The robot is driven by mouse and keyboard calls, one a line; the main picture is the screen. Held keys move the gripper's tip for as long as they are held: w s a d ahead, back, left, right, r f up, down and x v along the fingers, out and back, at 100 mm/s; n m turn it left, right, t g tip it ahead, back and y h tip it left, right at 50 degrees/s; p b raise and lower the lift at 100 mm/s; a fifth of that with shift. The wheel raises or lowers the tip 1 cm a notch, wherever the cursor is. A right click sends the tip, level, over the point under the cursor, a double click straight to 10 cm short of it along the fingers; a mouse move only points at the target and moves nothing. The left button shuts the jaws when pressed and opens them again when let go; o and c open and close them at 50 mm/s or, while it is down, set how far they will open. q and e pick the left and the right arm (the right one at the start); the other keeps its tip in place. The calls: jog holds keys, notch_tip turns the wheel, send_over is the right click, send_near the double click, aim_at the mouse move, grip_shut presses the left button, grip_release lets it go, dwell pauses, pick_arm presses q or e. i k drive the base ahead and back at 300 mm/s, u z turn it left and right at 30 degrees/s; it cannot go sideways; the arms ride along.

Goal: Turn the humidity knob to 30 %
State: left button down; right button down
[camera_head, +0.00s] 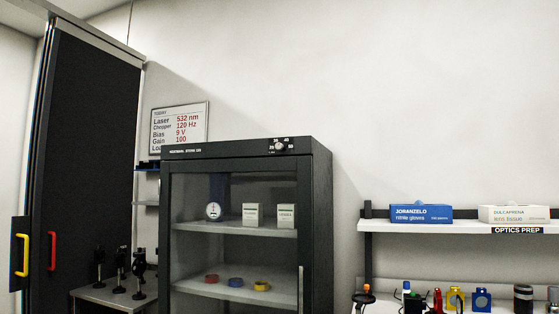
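The humidity knob (280,146) is a small light-coloured dial on the top front strip of a black glass-fronted cabinet (322,215). Small numbers are printed around it, of which 20, 30, 40 and 50 seem to show. Which number the knob points at is too small to tell. The cabinet's glass door looks shut, with a pale vertical handle (301,288) at its right edge. Inside, a round white gauge (213,211) stands on the upper shelf. Neither of my grippers is in view.
Two small boxes stand by the gauge; coloured rings lie on the lower shelf. To the right, a wall shelf (430,227) holds a blue glove box (407,214) and a white box (514,214), above small bench items. A dark tall panel (95,150) stands left. The space before the knob looks clear.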

aim_at(278, 146)
jog(key=u, duration=1.25)
jog(key=i, duration=2.8)
jog(key=z, duration=2.2)
